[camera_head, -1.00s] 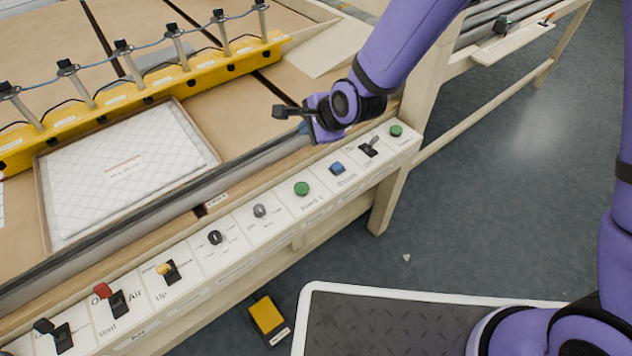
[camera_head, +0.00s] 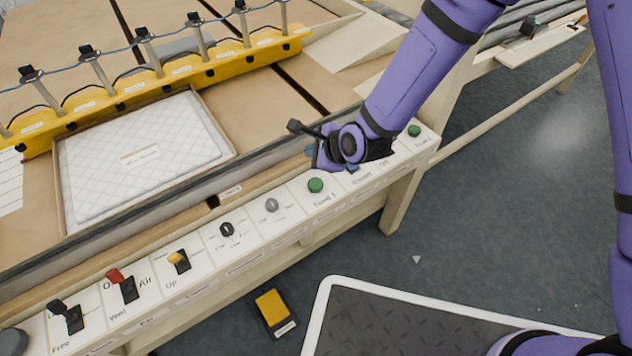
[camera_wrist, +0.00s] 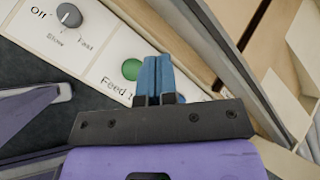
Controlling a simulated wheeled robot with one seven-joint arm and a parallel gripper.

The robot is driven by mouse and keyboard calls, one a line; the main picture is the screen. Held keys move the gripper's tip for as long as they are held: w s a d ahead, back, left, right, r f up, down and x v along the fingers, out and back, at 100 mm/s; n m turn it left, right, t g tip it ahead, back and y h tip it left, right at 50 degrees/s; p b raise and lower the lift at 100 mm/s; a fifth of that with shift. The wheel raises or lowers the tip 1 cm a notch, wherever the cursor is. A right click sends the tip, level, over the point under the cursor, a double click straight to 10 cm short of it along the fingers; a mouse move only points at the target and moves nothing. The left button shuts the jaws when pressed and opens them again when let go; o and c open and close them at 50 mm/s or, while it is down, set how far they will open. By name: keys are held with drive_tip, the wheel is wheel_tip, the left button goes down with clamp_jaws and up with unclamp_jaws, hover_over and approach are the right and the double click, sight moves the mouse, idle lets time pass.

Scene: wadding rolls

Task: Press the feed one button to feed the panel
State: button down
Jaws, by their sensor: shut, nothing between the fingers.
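The green feed one button (camera_head: 315,185) sits on the white control strip, above its "Feed 1" label. It also shows in the wrist view (camera_wrist: 131,69), just left of my fingertips. My gripper (camera_wrist: 158,60) is shut, its blue fingers together and empty. In the head view my gripper (camera_head: 309,150) is over the strip's back edge, above and close to the green button. The wrist view shows a small gap beside the button; whether they touch in depth is hard to tell. The panel (camera_head: 205,150) is a white quilted pad in a shallow tray on the bench.
A second green button (camera_head: 414,130) is at the strip's right end, and a blue button (camera_head: 352,168) is partly hidden by my wrist. Grey and black knobs (camera_head: 272,205) and levers line the left. A yellow clamp bar (camera_head: 165,75) spans the bench. A yellow pedal (camera_head: 272,307) lies on the floor.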

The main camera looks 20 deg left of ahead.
sight(314, 184)
drive_tip(key=shift+f, duration=4.25)
drive_tip(key=shift+f, duration=0.15)
drive_tip(key=shift+f, duration=0.25)
